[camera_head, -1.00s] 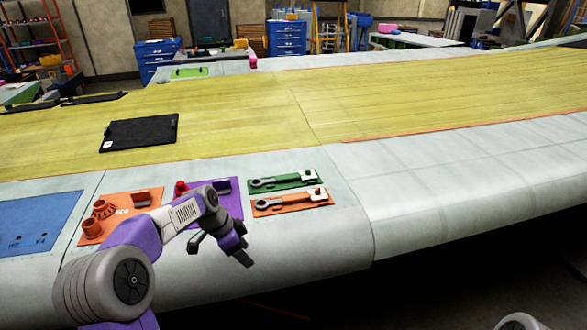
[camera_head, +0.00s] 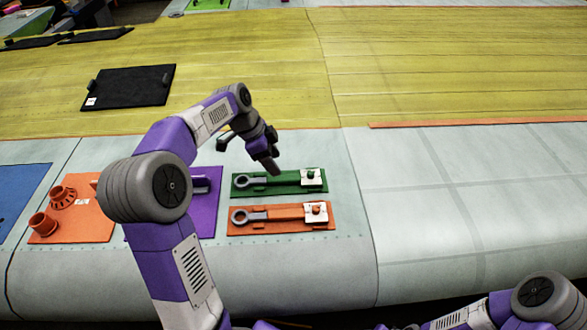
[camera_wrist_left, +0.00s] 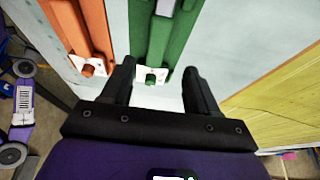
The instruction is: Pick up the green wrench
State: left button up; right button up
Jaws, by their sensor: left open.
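The green wrench (camera_head: 285,181) has a grey ring end at the left and lies on a green board (camera_head: 240,193) on the wing's pale surface. A white plate with a green knob sits at its right end. In the left wrist view the green wrench (camera_wrist_left: 161,32) extends up from between the fingers. My left gripper (camera_head: 248,153) is open and empty, above and behind the board in the head view. In the left wrist view its spread fingers (camera_wrist_left: 160,85) straddle the knob end, apart from it. My right gripper is out of view; only my right arm shows, bottom right.
An orange wrench (camera_head: 280,214) on an orange board lies just in front of the green one. A purple board (camera_head: 208,205) and an orange board with round parts (camera_head: 95,225) are to the left. The pale wing surface (camera_head: 470,200) at right is clear.

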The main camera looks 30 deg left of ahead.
aim_at(285, 177)
pick_arm(q)
jog(key=x, duration=0.5)
jog(key=shift+s+d+f, duration=0.2)
jog(key=shift+d+f, duration=0.15)
jog(key=shift+w+d+f, duration=0.1)
jog(key=shift+w+f, duration=0.05)
jog(key=shift+f, duration=0.2)
jog(key=shift+f+b, duration=0.1)
jog(key=shift+b, duration=0.2)
grip_shut()
